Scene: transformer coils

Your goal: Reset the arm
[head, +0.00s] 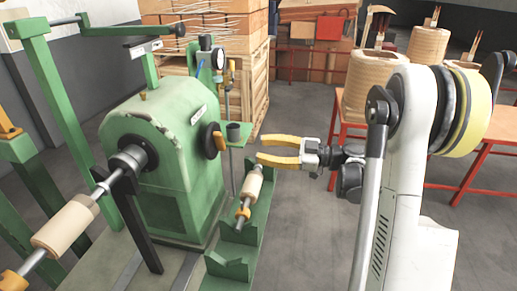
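My gripper (261,148) has yellow fingers spread apart and is open, with nothing between them. It points left from the end of my white arm and appears clear of other things, to the right of the green winding machine (165,165). A small tan coil (253,182) on a metal shaft lies in a green cradle (235,265) below and left of the gripper. A second tan coil (66,229) sits on a shaft at the machine's left side.
Large wound coils (428,45) stand on red-orange tables (340,128) at the right, partly hidden behind my arm. Wooden crates (215,45) on a pallet are at the back. Grey floor (300,240) is bare between the cradle and my arm.

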